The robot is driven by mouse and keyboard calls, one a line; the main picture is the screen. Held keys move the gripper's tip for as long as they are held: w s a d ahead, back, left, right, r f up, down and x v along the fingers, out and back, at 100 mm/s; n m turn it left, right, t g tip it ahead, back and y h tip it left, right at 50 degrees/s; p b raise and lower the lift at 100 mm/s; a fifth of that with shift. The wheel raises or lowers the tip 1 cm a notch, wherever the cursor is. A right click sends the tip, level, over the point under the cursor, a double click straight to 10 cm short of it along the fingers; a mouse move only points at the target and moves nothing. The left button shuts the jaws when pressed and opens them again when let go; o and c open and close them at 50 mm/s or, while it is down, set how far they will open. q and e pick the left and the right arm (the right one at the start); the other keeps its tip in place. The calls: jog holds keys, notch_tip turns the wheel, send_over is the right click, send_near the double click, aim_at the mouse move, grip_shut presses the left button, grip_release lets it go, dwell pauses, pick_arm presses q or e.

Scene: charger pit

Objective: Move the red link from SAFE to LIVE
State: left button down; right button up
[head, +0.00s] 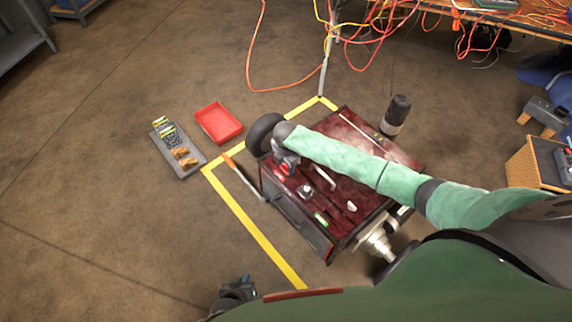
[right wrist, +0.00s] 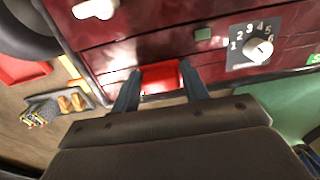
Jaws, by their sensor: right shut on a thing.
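The dark red charger (head: 385,150) stands on the floor inside yellow tape. My right gripper (head: 286,160) is over its left part, with the green-sleeved arm crossing its top. In the right wrist view my right gripper (right wrist: 161,88) is shut on the red link (right wrist: 160,76), at the edge of the charger's panel (right wrist: 150,40). I cannot tell whether the link is seated or lifted. No SAFE or LIVE marking is readable; a green label (right wrist: 314,59) is cut off at the right edge. My left gripper (head: 238,288) is low in the head view, away from the charger; its jaws are unclear.
A numbered dial (right wrist: 258,50) and a white handle (right wrist: 95,9) are on the panel. A red tray (head: 219,123) and a grey tray (head: 185,169) with small parts lie on the floor to the left. A black cylinder (head: 396,114) stands behind the charger. Cables hang at the back.

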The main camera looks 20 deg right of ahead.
jog(key=shift+f, duration=0.45)
jog(key=o, duration=1.1)
jog(key=shift+c, duration=0.2)
jog(key=shift+r, duration=3.85)
